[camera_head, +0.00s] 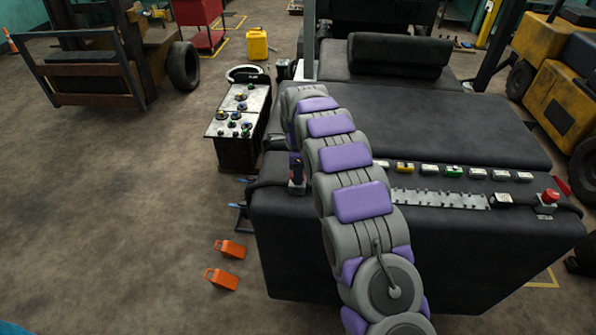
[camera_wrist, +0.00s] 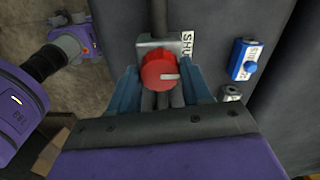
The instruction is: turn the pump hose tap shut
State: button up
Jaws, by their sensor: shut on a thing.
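The tap is a round red knob (camera_wrist: 159,69) with a white mark, seen in the wrist view on a grey bracket. The white mark lies to the right of the knob's middle. A white label (camera_wrist: 187,44) with letters reading like SHUT stands at the knob's upper right. My gripper (camera_wrist: 160,76) has its two blue fingers on either side of the knob and is shut on it. A dark hose or pipe (camera_wrist: 160,18) runs up behind the knob. In the head view my arm reaches over the machine's left side; the gripper and tap cannot be made out there.
A blue button box (camera_wrist: 245,60) is right of the tap. The head view shows the black forklift body (camera_head: 430,125) with a row of switches and a red button (camera_head: 549,196). A control panel table (camera_head: 240,108) stands left.

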jog(key=shift+w+a+r, duration=0.15)
jog(key=shift+r, duration=0.1)
jog(key=o, duration=1.1)
jog(key=shift+a+f, duration=0.15)
jog(key=shift+f, duration=0.05)
jog(key=shift+c, duration=0.2)
jog(key=shift+r, duration=0.1)
jog(key=shift+r, duration=0.35)
notch_tip(320, 180, up, 16)
jog(key=p, duration=0.2)
jog(key=shift+r, duration=0.2)
jog(key=shift+a, duration=0.1)
